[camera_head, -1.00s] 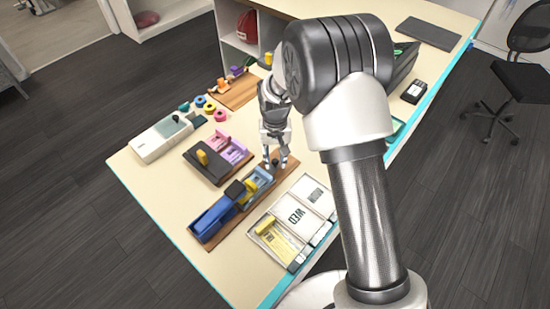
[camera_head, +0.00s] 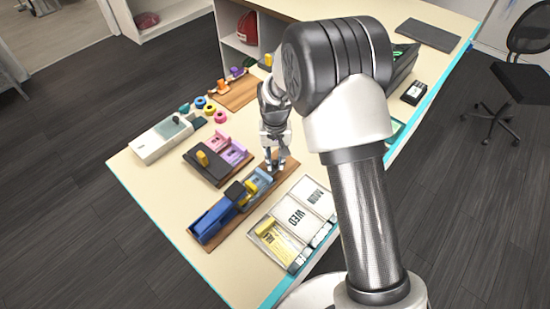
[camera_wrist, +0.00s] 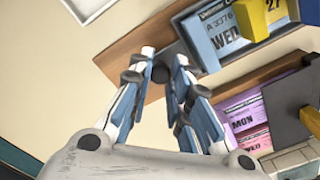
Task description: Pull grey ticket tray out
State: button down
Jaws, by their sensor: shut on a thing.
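My gripper (camera_head: 274,163) reaches down at the right end of a long wooden board (camera_head: 222,238). In the wrist view, its two fingers (camera_wrist: 163,66) are closed around a small dark round knob (camera_wrist: 160,74). Right beside the knob is the end of a grey-blue ticket tray (camera_wrist: 199,46), which holds a blue ticket marked WED (camera_wrist: 226,37). The tray (camera_head: 263,179) lies on the board in the body view. The knob is largely hidden there by the fingers. How the knob joins the tray is hard to see.
A dark blue block (camera_head: 212,219) and yellow piece (camera_head: 251,187) sit on the same board. A dark tray (camera_head: 206,172) with pink and purple tickets lies to the left. A pale case (camera_head: 298,237) with MON and WED cards lies to the right. A white device (camera_head: 160,138) stands farther left.

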jog(key=shift+w+d, duration=0.1)
jog(key=w+d, duration=0.5)
jog(key=c, duration=1.7)
grip_release()
jog(key=shift+w+d, duration=0.1)
jog(key=shift+w, duration=0.05)
notch_tip(320, 180, up, 12)
jog(key=shift+r, duration=0.1)
